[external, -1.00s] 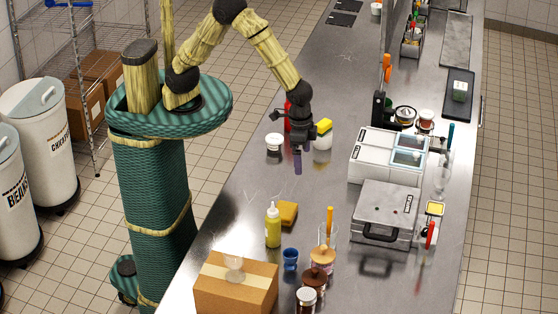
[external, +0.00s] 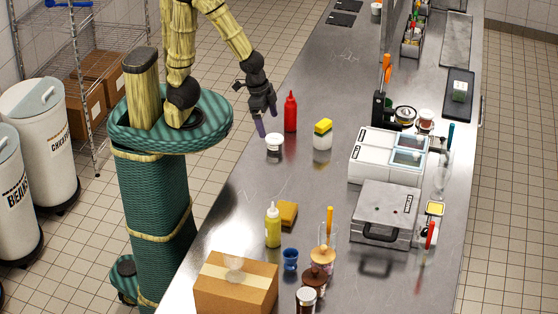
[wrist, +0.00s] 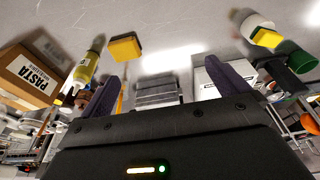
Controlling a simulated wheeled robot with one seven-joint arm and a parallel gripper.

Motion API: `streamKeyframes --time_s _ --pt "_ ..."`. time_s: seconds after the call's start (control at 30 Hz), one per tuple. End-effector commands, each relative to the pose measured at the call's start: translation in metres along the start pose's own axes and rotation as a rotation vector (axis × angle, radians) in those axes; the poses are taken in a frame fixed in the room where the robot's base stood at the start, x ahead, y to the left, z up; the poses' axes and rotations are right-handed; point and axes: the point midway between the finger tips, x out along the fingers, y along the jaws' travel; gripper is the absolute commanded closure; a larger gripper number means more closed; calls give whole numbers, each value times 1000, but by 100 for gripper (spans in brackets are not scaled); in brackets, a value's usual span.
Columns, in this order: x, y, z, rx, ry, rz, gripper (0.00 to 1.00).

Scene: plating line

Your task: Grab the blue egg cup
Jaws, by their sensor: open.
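The blue egg cup (external: 290,258) stands upright on the steel counter (external: 235,222) in the external view, just right of the cardboard box and below the yellow squeeze bottle (external: 273,226). My gripper (external: 266,121) is above the counter's left edge, well up-picture from the cup and far from it. Its purple fingers are apart and nothing is between them; they also show in the wrist view (wrist: 168,84). I cannot make out the egg cup clearly in the wrist view.
A cardboard box (external: 235,288), jars (external: 307,298) and a glass holding an orange-handled tool (external: 329,222) crowd the cup. An orange sponge (external: 288,212) lies behind the bottle. A red bottle (external: 290,112) and white cup (external: 274,142) are near my gripper. Mid-counter is clear.

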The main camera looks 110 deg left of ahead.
Motion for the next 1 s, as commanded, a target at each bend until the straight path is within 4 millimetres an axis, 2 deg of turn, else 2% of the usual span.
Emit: streamKeyframes --time_s 0.07,0.23,0.63,1.0 --pt "0 0 0 -1 0 0 0" --pt "0 0 0 -1 0 0 33" --pt "-5 0 -3 -1 3 0 33" --pt "-50 0 -13 -1 5 0 33"
